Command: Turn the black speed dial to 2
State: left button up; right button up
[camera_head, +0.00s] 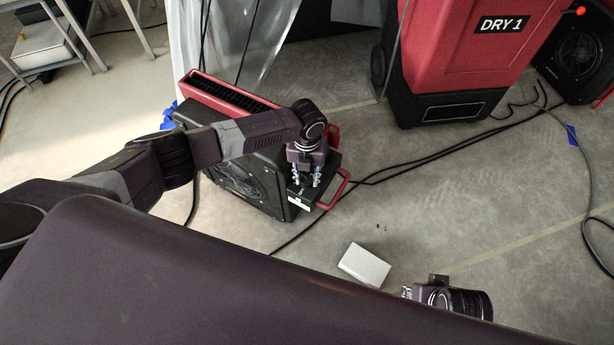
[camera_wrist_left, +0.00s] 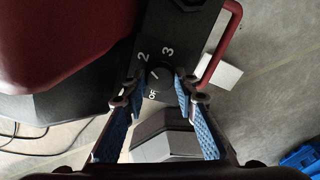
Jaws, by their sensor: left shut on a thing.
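The black speed dial (camera_wrist_left: 159,78) sits on the black control panel (camera_wrist_left: 190,40) of a red and black air mover (camera_head: 232,92). My left gripper (camera_head: 303,183) reaches down to the panel from above. In the left wrist view its blue-padded fingers (camera_wrist_left: 158,92) are on either side of the dial, shut on it. The dial's pointer is too dark to read. My right gripper (camera_head: 406,293) shows only partly at the lower right, away from the panel, its jaws unclear.
A red handle bar (camera_head: 335,190) runs beside the panel. A white block (camera_head: 364,266) lies on the floor. A red unit labelled DRY 1 (camera_head: 480,50) stands at the back right. Black cables (camera_head: 430,158) cross the floor. Clear plastic sheeting (camera_head: 225,45) hangs behind the air mover.

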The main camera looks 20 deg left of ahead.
pick_arm(q)
jog(key=shift+d, duration=0.1)
jog(key=o, duration=1.2)
jog(key=shift+c, duration=0.2)
